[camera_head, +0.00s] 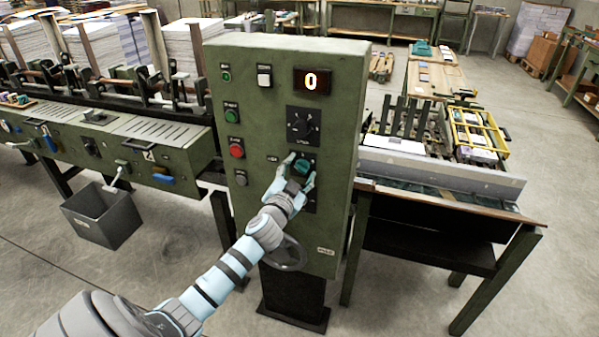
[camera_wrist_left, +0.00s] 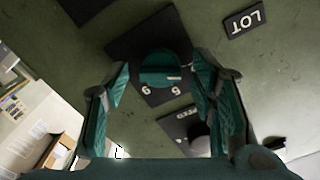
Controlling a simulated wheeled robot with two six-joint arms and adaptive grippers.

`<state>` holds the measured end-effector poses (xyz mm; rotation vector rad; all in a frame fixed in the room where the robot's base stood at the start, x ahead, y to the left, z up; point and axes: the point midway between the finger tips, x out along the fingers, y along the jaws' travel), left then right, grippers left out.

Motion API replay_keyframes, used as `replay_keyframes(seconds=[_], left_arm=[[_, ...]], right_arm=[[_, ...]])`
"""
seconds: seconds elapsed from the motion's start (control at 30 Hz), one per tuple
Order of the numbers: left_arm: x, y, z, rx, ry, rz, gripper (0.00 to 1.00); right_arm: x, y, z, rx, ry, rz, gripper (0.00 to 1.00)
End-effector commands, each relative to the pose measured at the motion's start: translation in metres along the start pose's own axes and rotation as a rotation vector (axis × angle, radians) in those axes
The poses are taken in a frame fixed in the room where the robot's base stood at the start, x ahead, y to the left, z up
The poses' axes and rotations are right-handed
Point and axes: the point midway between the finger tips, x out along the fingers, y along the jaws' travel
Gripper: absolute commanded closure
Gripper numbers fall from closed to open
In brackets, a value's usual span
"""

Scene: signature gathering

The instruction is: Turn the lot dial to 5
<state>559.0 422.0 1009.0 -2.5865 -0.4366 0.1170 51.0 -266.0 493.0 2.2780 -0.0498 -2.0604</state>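The lot dial (camera_head: 302,166) is a teal knob on a black plate on the front of the green control cabinet (camera_head: 240,75). The LOT label (camera_wrist_left: 244,18) shows beside it in the left wrist view. My left gripper (camera_head: 301,172) is at the dial, with one finger on each side of the knob. In the left wrist view the knob (camera_wrist_left: 163,68) sits between the spread fingers (camera_wrist_left: 160,84), with a gap on its left side; contact on the right is unclear. Some digits show on the plate; the knob's pointer setting cannot be read. My right gripper is not in view.
The display (camera_head: 312,81) reads 0. A larger black dial (camera_head: 303,125) is just above the lot dial. Several push buttons (camera_head: 236,150) run down the cabinet's left side. A handwheel (camera_head: 287,254) is below my wrist. A grey bin (camera_head: 104,215) stands on the floor at left.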

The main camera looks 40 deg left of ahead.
Motion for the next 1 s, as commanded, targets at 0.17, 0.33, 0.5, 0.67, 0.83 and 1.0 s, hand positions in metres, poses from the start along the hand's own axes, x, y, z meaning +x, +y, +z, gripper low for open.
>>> replay_keyframes(seconds=[0.17,0.33,0.5,0.67,0.83,1.0], left_arm=[[0.000,0.000,0.000,0.000,0.000,0.000,0.80],[0.000,0.000,0.000,0.000,0.000,0.000,0.96],[0.000,0.000,0.000,0.015,-0.001,0.001,0.96],[0.000,0.000,0.000,0.063,-0.001,0.000,0.96],[0.000,0.000,0.000,0.160,-0.003,-0.001,0.96],[0.000,-0.001,-0.001,0.302,-0.002,0.000,0.96]], right_arm=[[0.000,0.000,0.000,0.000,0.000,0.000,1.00],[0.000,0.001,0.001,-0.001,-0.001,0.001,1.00],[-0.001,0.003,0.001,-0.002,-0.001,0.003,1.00],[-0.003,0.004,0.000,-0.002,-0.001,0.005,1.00],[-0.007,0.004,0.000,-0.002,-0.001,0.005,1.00],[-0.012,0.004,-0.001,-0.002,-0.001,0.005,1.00]])
